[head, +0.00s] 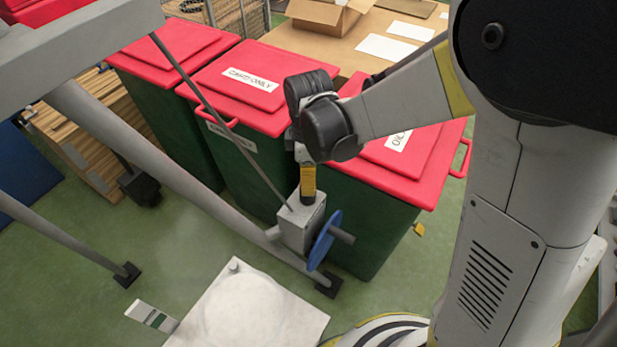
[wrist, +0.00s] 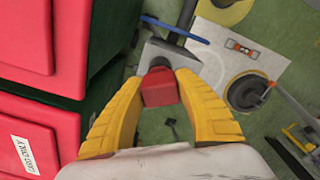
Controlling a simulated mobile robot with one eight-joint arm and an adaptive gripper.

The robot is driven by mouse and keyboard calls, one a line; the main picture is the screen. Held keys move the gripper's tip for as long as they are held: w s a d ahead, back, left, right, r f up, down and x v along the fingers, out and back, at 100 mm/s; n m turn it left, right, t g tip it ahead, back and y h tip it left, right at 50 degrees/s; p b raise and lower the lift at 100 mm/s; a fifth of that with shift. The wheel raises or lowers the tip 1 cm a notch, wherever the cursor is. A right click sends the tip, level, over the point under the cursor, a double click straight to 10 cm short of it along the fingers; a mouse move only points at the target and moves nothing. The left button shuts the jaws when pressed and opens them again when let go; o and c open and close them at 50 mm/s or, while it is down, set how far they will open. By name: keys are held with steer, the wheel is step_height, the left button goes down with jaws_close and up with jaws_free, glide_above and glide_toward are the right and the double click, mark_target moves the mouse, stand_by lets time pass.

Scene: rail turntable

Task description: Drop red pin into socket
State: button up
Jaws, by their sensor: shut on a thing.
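The red pin (wrist: 160,88) sits between the yellow fingers of my gripper (wrist: 160,80) in the wrist view. The fingers are shut on its sides, and its red head faces the camera. Behind it is a grey block (wrist: 154,54) with a blue disc (wrist: 176,30) on its side. In the head view my gripper (head: 308,194) points down at the top of this block (head: 300,222), with the disc (head: 325,240) at its right. The pin is hidden there. I cannot tell whether the pin's lower end is in a socket in the block.
Red-lidded green bins (head: 272,85) stand close behind my gripper. A grey sloping rail (head: 165,175) and a thin rod (head: 222,118) run beside the block. A white plate (head: 302,318) lies on the floor in front. Open green floor (head: 75,285) shows at the left.

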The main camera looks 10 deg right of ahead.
steer(key=shift+f, duration=0.4)
steer(key=o, duration=1.3)
steer(key=shift+r, duration=0.1)
steer(key=shift+r, duration=0.1)
step_height(320, 180, up, 12)
steer(key=shift+f, duration=0.1)
